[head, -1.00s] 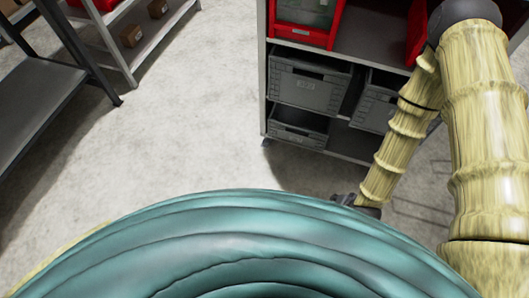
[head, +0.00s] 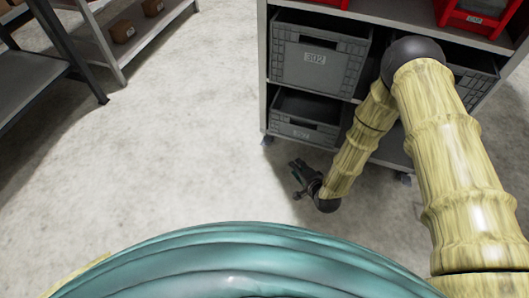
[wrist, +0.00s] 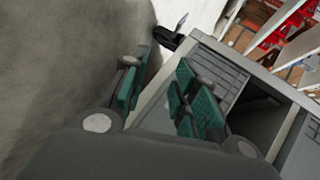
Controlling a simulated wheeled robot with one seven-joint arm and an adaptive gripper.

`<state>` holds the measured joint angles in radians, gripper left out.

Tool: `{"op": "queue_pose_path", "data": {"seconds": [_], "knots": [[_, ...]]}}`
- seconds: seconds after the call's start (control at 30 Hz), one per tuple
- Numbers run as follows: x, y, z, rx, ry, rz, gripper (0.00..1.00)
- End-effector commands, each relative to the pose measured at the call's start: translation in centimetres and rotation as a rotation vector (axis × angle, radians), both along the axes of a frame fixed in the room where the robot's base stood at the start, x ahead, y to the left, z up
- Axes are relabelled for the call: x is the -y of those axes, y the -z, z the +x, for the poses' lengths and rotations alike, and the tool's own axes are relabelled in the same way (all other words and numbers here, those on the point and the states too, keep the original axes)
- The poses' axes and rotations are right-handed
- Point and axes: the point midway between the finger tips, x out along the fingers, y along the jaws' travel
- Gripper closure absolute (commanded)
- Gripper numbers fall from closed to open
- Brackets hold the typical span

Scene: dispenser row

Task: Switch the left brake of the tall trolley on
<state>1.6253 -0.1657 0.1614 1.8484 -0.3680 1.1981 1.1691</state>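The tall trolley (head: 263,70) is a grey rack on small casters, at the upper right of the head view. Its left caster (head: 267,140) shows at the foot of its left corner, too small there to read the brake. In the wrist view a dark caster part (wrist: 165,40) with a thin pale lever (wrist: 181,21) sticks out at the corner of the trolley (wrist: 225,52). My gripper (head: 299,174) is low, in front of the trolley's lower left part. In the wrist view my gripper (wrist: 160,98) is open and empty, its teal pads apart, with the caster beyond the fingertips.
Grey bins (head: 315,58) and red bins (head: 470,18) fill the trolley's shelves. A second caster (head: 404,179) is to the right, behind my arm. A dark table (head: 30,85) and a shelf with boxes (head: 120,45) stand at the left. The floor between is clear.

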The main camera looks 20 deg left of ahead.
Motion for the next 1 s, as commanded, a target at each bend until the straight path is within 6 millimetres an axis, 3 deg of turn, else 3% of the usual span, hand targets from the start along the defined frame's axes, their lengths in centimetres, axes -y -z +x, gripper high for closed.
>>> {"op": "queue_pose_path", "data": {"seconds": [0.03, 0.4, 0.77, 1.0], "knots": [[-1.1, 2.0, 0.6, 0.01, 0.003, 0.039, 0.71], [-8.1, 6.2, 4.6, 0.041, 0.02, 0.341, 0.71], [-10.8, 6.7, 5.9, 0.042, 0.015, 0.453, 0.71], [-12.7, 7.4, 7.9, 0.044, 0.013, 0.451, 0.71]]}}
